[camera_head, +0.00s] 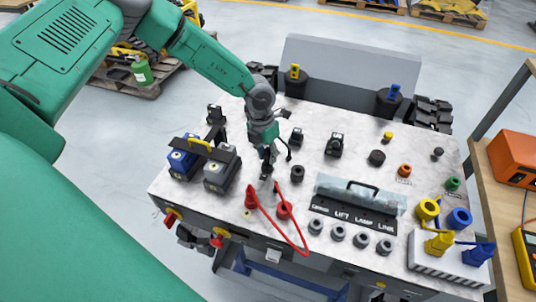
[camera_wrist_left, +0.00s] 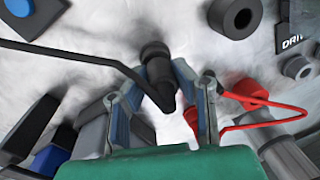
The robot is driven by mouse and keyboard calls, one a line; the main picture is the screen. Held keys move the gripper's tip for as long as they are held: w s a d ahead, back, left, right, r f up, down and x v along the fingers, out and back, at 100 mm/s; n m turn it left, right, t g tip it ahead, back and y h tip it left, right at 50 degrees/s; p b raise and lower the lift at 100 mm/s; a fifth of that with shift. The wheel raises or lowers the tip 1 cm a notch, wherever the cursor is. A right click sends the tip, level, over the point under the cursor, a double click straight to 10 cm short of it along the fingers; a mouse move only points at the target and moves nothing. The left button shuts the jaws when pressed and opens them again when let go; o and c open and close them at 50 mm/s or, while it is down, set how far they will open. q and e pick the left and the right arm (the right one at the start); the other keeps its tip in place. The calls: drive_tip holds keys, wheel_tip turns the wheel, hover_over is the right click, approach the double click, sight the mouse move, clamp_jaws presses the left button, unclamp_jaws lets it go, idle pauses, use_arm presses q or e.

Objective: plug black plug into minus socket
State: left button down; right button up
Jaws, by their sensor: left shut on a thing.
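My left gripper (camera_head: 266,168) reaches down over the front middle of the pale panel. It is shut on the black plug (camera_wrist_left: 161,82), which sits between both fingers in the left wrist view. The plug's black cable (camera_wrist_left: 70,52) runs off to the left. The plug's far end is close to the panel surface; I cannot tell whether it sits in a socket. A black round socket (camera_head: 297,174) stands just right of the gripper and also shows in the wrist view (camera_wrist_left: 235,16). I cannot read a minus mark. My right gripper is not in view.
Two red plugs (camera_head: 284,210) joined by a red cable (camera_head: 298,237) stand in front of the gripper. Blue and grey batteries (camera_head: 216,172) with a yellow handle are at its left. A clear cover (camera_head: 360,194) and several grey sockets (camera_head: 338,233) are at its right.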

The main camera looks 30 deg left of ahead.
use_arm(q)
drive_tip(key=shift+a+f, duration=0.1)
drive_tip(key=shift+f, duration=0.25)
drive_tip(key=c, duration=1.3)
unclamp_jaws()
drive_tip(key=shift+o, duration=0.2)
drive_tip(key=shift+r, duration=0.2)
wheel_tip(320, 180, up, 11)
drive_tip(key=a, duration=0.1)
drive_tip(key=shift+a+r, duration=0.15)
drive_tip(key=shift+a, duration=0.2)
